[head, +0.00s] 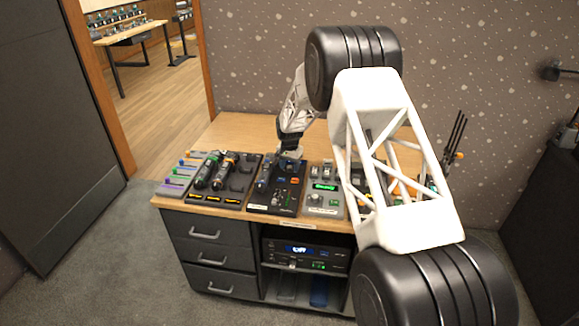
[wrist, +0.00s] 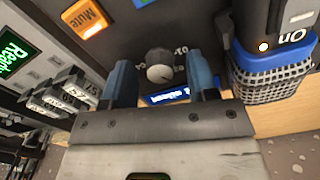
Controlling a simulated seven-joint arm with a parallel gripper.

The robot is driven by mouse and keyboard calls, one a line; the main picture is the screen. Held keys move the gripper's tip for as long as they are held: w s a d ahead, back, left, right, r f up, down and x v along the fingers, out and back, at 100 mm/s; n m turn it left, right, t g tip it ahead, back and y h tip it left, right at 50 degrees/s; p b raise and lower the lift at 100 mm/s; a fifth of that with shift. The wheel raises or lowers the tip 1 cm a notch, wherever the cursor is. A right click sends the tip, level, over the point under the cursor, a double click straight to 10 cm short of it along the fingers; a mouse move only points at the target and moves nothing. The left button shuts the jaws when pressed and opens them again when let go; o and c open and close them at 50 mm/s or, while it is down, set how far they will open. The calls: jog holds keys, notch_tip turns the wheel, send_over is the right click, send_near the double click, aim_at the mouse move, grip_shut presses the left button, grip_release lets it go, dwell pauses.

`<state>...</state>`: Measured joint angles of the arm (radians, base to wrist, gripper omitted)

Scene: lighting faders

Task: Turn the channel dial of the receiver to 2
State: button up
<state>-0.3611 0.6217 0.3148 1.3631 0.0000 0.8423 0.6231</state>
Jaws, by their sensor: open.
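In the wrist view a small dark round dial (wrist: 158,58) with a light grey face sits on a black panel (wrist: 132,38), with numbers beside it; its exact setting is too small to read. My gripper (wrist: 160,72) is open, one blue finger on each side of the dial; whether they touch it I cannot tell. A small blue-lit display (wrist: 167,97) shows beyond the dial, partly hidden. In the head view my gripper (head: 286,162) is low over the back of the black panel (head: 272,203). The dial is not visible there.
An orange Mute button (wrist: 84,18) and a green-lit "Ready" device (wrist: 14,52) lie on the other side. Microphones (head: 207,170) rest in a charger. A rack unit (head: 305,252) sits under the desktop.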

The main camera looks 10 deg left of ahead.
aim_at(290, 166)
jog(key=shift+r, duration=0.15)
jog(key=shift+r, duration=3.75)
jog(key=shift+r, duration=0.1)
